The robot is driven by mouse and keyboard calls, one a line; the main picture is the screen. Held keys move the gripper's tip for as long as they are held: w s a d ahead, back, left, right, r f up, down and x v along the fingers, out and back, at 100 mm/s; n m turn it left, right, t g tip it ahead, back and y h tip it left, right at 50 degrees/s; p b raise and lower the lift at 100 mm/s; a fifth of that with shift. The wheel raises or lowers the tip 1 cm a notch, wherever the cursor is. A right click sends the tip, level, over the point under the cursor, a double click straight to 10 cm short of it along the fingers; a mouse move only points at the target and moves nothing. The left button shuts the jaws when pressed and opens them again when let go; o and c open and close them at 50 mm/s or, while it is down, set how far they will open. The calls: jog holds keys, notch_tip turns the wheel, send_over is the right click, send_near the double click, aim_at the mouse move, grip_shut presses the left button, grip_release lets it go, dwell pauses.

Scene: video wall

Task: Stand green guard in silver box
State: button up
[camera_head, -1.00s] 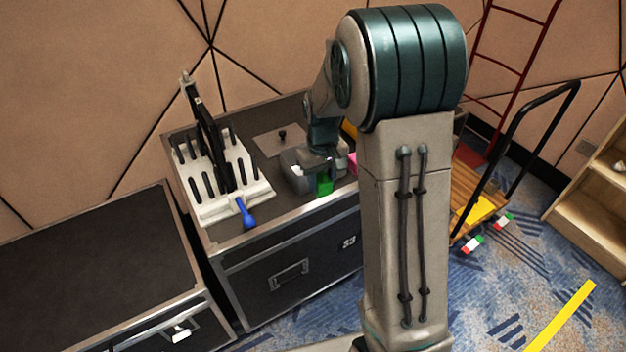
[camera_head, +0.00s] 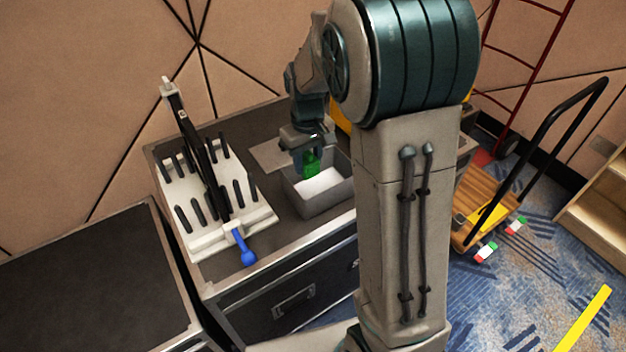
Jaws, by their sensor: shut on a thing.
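The green guard (camera_head: 311,164) is a small bright green piece. My gripper (camera_head: 307,160) is shut on it, with the guard between the fingers, seen against the back left part of the silver box. The silver box (camera_head: 322,206) is an open grey box with a white bottom, on top of the black case. The guard looks roughly upright, over or just inside the box opening; I cannot tell whether it touches the bottom. My gripper hides part of the guard and the back of the box.
A white slotted rack (camera_head: 208,237) with black pegs and a long dark tool stands left of the box. A blue-handled thing (camera_head: 245,250) sticks out at its front. A flat grey plate (camera_head: 268,156) lies behind the box. My arm hides the case's right part.

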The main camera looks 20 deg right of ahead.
aim_at(307, 178)
jog(key=f, duration=0.6)
jog(key=shift+s+a, duration=0.15)
jog(key=shift+a, duration=0.05)
jog(key=shift+f+b, duration=0.4)
jog(key=shift+f, duration=1.15)
jog(key=shift+f, duration=0.2)
jog(key=o, duration=0.7)
jog(key=shift+r, duration=0.15)
